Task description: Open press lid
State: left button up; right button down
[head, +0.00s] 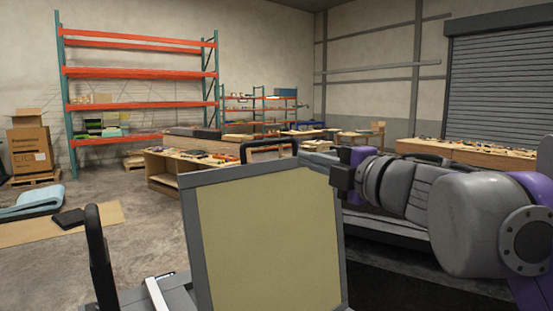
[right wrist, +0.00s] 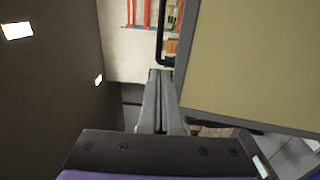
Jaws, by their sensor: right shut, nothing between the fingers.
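The press lid (head: 268,240) stands raised and tilted up in the middle of the head view, its beige panel in a grey frame facing me. A dark handle (head: 268,144) rises from its top edge. My right gripper (head: 340,180) is at the lid's upper right edge. In the right wrist view its fingers (right wrist: 157,100) are together and empty, with the lid (right wrist: 255,65) just to their right and the handle (right wrist: 163,45) beyond the tips. I cannot tell whether the fingers touch the lid. My left gripper is not in view.
A black upright handle (head: 97,250) stands at the lower left, beside the press. A wooden workbench (head: 163,175) with small items stands behind the lid. Orange shelving (head: 140,73) is against the back wall. The floor (head: 140,245) at the left has a blue mat (head: 30,202).

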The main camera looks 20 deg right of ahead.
aim_at(257, 145)
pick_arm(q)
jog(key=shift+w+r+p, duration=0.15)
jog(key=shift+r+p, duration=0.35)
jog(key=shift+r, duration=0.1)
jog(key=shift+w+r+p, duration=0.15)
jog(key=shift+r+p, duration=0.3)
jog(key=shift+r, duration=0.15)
pick_arm(e)
jog(key=x, duration=1.3)
jog(key=shift+w+a+r, duration=0.1)
jog(key=shift+w+a, duration=0.2)
jog(key=shift+w, duration=0.05)
